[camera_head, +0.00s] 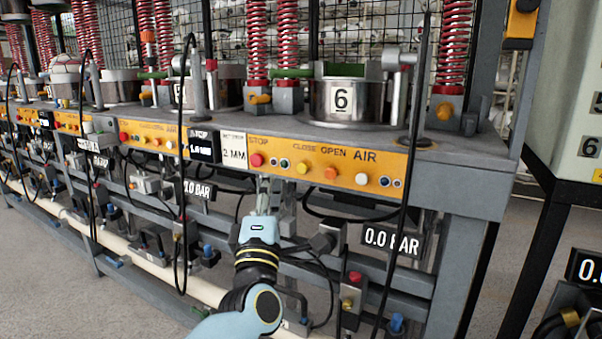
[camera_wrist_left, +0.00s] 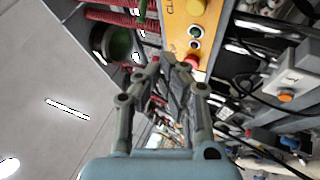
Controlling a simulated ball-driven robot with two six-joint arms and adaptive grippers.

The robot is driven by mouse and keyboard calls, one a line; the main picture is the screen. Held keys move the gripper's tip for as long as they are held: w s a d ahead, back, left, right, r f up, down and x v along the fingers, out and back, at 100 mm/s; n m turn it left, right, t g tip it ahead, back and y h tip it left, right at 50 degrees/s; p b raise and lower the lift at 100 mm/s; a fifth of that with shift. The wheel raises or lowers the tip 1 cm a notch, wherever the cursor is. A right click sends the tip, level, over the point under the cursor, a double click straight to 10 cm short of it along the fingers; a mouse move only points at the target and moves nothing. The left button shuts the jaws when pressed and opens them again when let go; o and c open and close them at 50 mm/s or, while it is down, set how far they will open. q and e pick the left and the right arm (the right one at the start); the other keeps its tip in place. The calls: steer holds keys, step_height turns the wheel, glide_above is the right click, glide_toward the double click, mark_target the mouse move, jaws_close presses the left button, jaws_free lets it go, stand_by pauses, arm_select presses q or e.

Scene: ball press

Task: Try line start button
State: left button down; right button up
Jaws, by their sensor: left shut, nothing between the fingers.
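My left gripper (camera_head: 264,186) is shut and empty, pointing up at the yellow button panel (camera_head: 316,172) from just below it. Its fingertips (camera_wrist_left: 172,62) come together beside the red STOP button (camera_wrist_left: 191,62) in the wrist view; whether they touch it I cannot tell. In the head view the red STOP button (camera_head: 257,160) is just above the fingertips. To its right are a small green button (camera_head: 284,163), a yellow button (camera_head: 302,167), an orange button (camera_head: 331,173) and a white button (camera_head: 361,179). I can read no line start label. My right gripper is out of view.
A metal pot marked 6 (camera_head: 343,101) stands on the bench above the panel. A 0.0 BAR display (camera_head: 391,241) and a box with a red button (camera_head: 354,290) are below right. Black cables hang in front of the panel. A second station (camera_head: 577,120) stands at the right.

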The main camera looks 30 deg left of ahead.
mark_target(302, 168)
arm_select(q)
steer(key=w+b, duration=0.2)
steer(key=w, duration=0.4)
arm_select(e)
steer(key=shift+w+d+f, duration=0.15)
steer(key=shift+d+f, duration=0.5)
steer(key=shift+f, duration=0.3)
arm_select(q)
steer(key=shift+w+d, duration=0.1)
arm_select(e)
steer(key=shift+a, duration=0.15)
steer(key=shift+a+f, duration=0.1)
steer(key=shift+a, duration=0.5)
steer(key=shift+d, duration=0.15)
